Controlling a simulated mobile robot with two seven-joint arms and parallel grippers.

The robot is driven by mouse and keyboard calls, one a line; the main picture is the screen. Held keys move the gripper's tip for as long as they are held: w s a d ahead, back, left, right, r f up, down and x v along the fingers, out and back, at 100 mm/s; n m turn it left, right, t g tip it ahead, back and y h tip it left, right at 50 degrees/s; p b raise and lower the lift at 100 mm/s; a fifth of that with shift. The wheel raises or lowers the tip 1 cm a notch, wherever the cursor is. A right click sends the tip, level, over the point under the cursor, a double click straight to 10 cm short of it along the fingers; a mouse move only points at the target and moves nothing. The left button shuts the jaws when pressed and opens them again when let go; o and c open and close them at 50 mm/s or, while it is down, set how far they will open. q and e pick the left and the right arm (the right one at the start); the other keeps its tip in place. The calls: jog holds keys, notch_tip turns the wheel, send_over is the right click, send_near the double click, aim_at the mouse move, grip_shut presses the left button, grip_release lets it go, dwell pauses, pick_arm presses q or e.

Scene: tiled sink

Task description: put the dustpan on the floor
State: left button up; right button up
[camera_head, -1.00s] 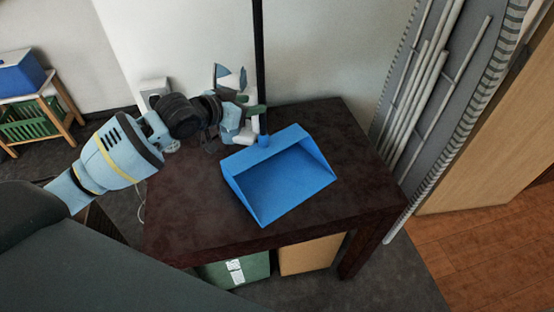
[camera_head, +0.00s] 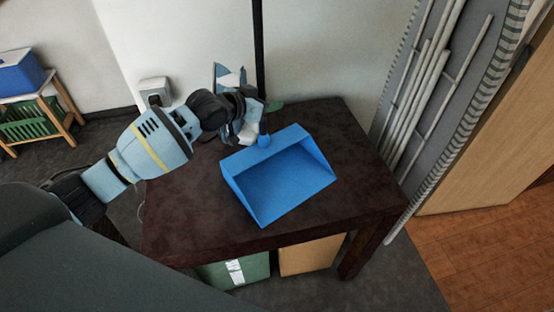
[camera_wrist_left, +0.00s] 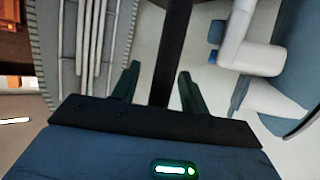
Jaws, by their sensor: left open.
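The blue dustpan (camera_head: 275,172) lies on a dark brown table (camera_head: 330,228), its open side toward the front right. Its long black handle (camera_head: 259,45) stands upright behind the pan, near the white wall. My left gripper (camera_head: 262,104) is at the lower part of the handle, just above the pan's back. In the left wrist view my left gripper (camera_wrist_left: 157,85) is open, with the black handle (camera_wrist_left: 173,45) passing between its two dark fingers. In the head view the arm hides part of the gripper. My right gripper is out of view.
White and blue items (camera_head: 229,76) stand behind the gripper, partly hidden. A green box (camera_head: 236,271) and a cardboard box (camera_head: 311,256) sit under the table. Grey panels with pipes (camera_head: 415,100) rise at the right. Wooden floor (camera_head: 480,255) shows clear at the lower right.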

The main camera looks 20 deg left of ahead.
pick_arm(q)
jog(key=shift+c, duration=0.4)
grip_shut()
dwell(0.8)
jog(key=shift+r, duration=0.15)
